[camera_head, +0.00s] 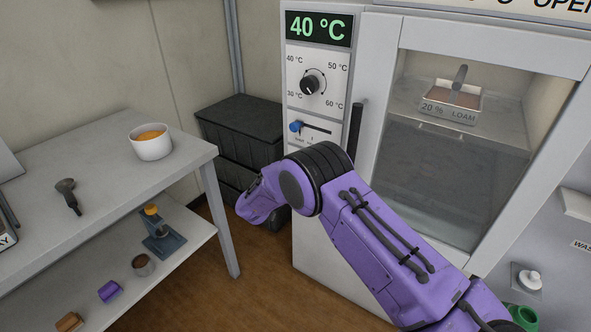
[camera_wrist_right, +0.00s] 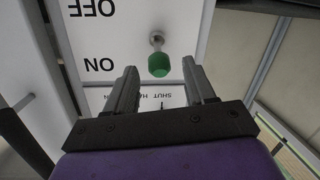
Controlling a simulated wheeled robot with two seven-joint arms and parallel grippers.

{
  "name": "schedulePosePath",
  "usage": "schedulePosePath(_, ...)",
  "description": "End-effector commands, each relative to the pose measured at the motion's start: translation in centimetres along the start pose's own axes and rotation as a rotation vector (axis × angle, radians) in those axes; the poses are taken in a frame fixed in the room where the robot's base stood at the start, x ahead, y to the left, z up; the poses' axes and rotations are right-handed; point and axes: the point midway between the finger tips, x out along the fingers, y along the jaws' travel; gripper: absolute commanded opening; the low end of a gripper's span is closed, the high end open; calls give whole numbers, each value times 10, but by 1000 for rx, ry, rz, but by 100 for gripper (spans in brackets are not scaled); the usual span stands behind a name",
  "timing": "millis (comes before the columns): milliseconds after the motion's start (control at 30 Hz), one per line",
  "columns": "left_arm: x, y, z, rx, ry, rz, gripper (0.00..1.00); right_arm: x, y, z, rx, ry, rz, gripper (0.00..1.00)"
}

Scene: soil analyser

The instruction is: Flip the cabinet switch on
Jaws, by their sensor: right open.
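The cabinet switch shows only in the right wrist view, as a short metal lever with a green tip (camera_wrist_right: 159,66) on a white panel (camera_wrist_right: 125,35). The panel's OFF and ON labels appear upside down, ON nearer my gripper. The green tip appears level with ON, but I cannot tell the lever's position for certain. My right gripper (camera_wrist_right: 160,76) is open and empty, its fingers on either side of the tip in the picture; contact is unclear. In the head view my purple right arm reaches across the cabinet (camera_head: 308,225), its fingers hidden. My left gripper is out of view.
The cabinet front has a dial (camera_head: 310,84), a blue-knobbed slider (camera_head: 296,127) and a dark handle (camera_head: 356,128). A glass door shows a loam tray (camera_head: 450,104). Dark crates (camera_head: 240,125) stand left of it. A grey table (camera_head: 95,185) with a bowl (camera_head: 151,146) stands further left.

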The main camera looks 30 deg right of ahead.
Motion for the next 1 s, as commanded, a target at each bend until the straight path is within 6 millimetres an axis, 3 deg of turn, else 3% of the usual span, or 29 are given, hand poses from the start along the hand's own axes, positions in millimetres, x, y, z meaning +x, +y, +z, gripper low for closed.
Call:
schedulePosePath(100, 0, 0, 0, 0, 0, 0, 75, -29, 0, 0, -2, 1, -1, 54)
schedulePosePath(300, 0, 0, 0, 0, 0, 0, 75, -57, 0, 0, -1, 0, 1, 54)
schedulePosePath(833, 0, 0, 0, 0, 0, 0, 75, -60, 0, 0, 2, 0, 2, 54)
schedulePosePath(1000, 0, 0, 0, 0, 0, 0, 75, -62, -6, 2, 148, 10, -49, 54)
